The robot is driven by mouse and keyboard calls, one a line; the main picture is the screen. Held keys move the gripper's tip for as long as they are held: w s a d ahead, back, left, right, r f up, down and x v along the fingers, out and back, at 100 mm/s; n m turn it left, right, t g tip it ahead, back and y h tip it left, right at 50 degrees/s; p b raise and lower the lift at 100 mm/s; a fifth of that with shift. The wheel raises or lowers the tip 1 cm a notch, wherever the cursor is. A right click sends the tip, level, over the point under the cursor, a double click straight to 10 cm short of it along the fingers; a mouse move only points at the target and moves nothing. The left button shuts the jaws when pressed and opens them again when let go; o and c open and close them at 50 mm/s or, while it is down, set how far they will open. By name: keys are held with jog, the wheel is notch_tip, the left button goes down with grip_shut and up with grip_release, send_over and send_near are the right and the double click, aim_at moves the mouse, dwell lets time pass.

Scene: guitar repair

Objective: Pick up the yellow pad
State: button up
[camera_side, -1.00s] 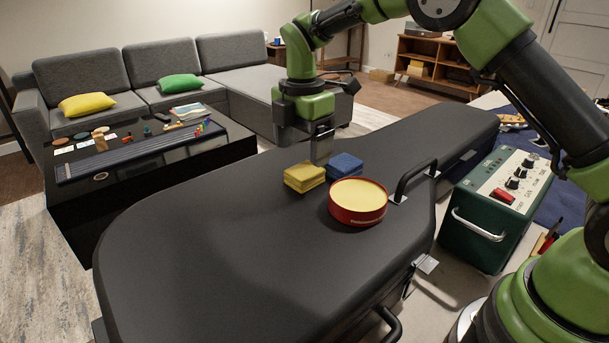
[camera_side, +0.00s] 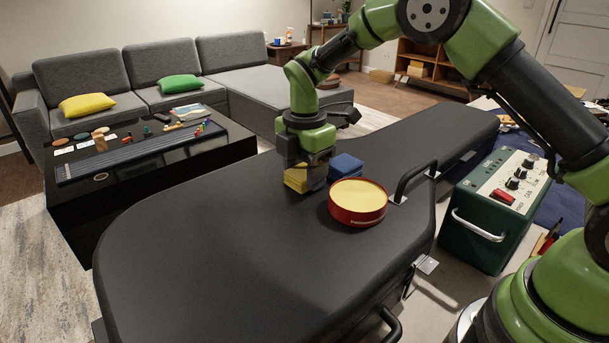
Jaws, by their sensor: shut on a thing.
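The yellow pad (camera_side: 295,180) is at the top of a small stack of yellow pads on the black guitar case (camera_side: 190,255). My gripper (camera_side: 307,178) is down at the stack and shut on a yellow pad. Its fingers hide part of the stack, so I cannot tell how many pads are between them. A stack of blue pads (camera_side: 346,166) stands just right of my gripper. A round red tin (camera_side: 358,208) with a yellow top sits in front of the blue pads.
The case's black handle (camera_side: 412,181) rises right of the tin. A green amplifier (camera_side: 490,215) stands beside the case on the right. The near left part of the case top is clear. A low black table (camera_side: 85,205) stands beyond.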

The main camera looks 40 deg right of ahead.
aim_at(305, 170)
notch_tip(305, 170, up, 10)
jog(key=shift+r, duration=0.1)
jog(key=o, duration=0.3)
jog(key=shift+c, duration=1.2)
